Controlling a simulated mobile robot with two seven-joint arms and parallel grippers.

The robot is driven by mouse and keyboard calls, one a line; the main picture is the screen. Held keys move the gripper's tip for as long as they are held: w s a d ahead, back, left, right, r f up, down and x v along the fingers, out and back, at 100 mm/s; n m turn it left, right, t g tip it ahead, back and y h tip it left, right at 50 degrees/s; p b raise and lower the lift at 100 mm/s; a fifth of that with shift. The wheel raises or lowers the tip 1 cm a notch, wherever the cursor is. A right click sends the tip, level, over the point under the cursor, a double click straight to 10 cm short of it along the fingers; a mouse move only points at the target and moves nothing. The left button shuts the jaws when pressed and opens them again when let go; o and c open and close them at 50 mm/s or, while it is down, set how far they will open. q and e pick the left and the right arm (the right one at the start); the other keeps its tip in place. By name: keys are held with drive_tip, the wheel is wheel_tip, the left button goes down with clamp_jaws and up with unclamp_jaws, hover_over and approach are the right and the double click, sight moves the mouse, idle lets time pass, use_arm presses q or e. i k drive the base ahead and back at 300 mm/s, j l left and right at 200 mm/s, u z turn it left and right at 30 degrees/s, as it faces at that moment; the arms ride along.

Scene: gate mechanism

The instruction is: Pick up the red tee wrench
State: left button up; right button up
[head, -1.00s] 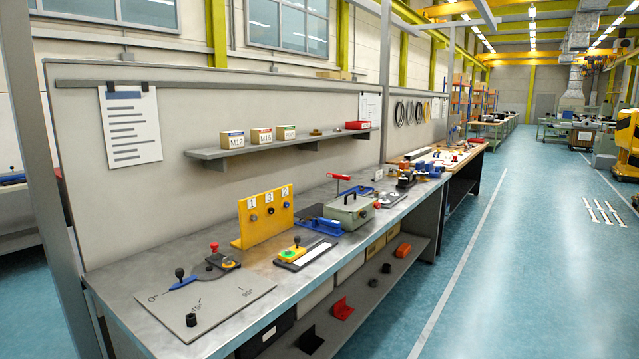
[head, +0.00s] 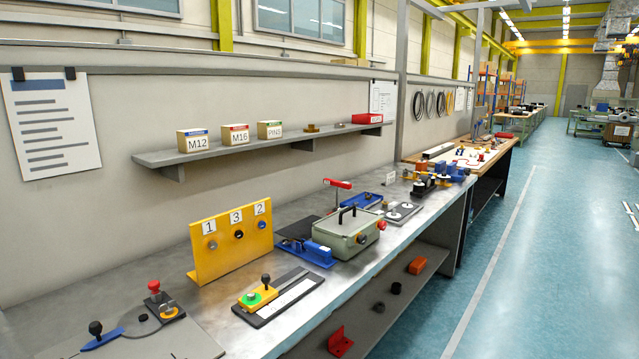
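A red bar on a thin upright stem (head: 337,184) stands on the workbench, behind the grey-green box with a black handle (head: 348,232). It looks like the red tee wrench, but its lower end is hidden behind the box. Neither of my grippers is in the head view.
The yellow plate marked 1, 3, 2 (head: 231,243) and a blue fixture (head: 310,250) stand left of the box. A black base with a yellow lever (head: 278,294) lies in front. A wall shelf (head: 215,152) holds small boxes. Open floor (head: 540,270) lies right of the bench.

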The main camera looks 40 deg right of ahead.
sight(337, 184)
drive_tip(key=i+l, duration=0.15)
drive_tip(key=l, duration=0.25)
drive_tip(key=i+l+u, duration=0.1)
drive_tip(key=l, duration=0.25)
drive_tip(key=i+l, duration=0.15)
drive_tip(key=l, duration=0.25)
drive_tip(key=i+l, duration=0.15)
drive_tip(key=l, duration=0.25)
drive_tip(key=i+l+u, duration=0.1)
drive_tip(key=l, duration=0.3)
